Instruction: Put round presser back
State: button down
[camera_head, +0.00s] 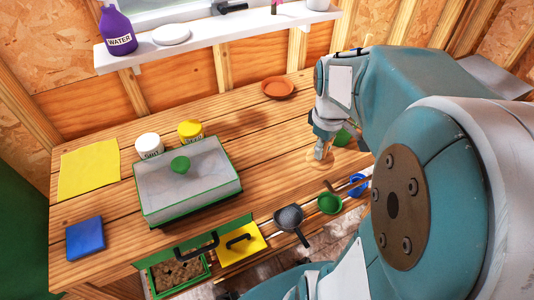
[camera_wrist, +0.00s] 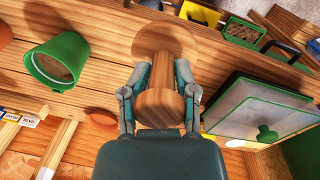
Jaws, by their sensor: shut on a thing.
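The round presser (camera_wrist: 165,40) is a light wooden disc with a thick wooden handle (camera_wrist: 160,106). My gripper (camera_wrist: 162,75) is shut on the handle, with one finger on each side. In the head view, my gripper (camera_head: 321,150) points down over the right part of the wooden bench, and the presser's disc (camera_head: 318,163) shows only partly below it. I cannot tell whether the disc touches the bench.
A green pot (camera_wrist: 57,62) stands near the presser. A clear-lidded green box (camera_head: 187,186) sits mid-bench. A terracotta saucer (camera_head: 277,88) lies at the back.

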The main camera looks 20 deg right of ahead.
jog(key=w+f, duration=0.3)
jog(key=w, duration=0.1)
jog(key=w+a+f, duration=0.1)
jog(key=w+f, duration=0.2)
jog(key=w, duration=0.1)
jog(key=w+f, duration=0.3)
jog(key=w, duration=0.2)
jog(key=shift+a, duration=0.4)
jog(key=shift+w+d+f, duration=0.15)
jog(key=shift+d+f, duration=0.05)
notch_tip(320, 180, down, 3)
jog(key=shift+w+f, duration=0.1)
jog(key=shift+w, duration=0.05)
jog(key=shift+a+f, duration=0.15)
jog(key=shift+a, duration=0.2)
jog(key=shift+f, duration=0.1)
jog(key=shift+c, duration=1.8)
grip_release()
jog(key=shift+d, duration=0.25)
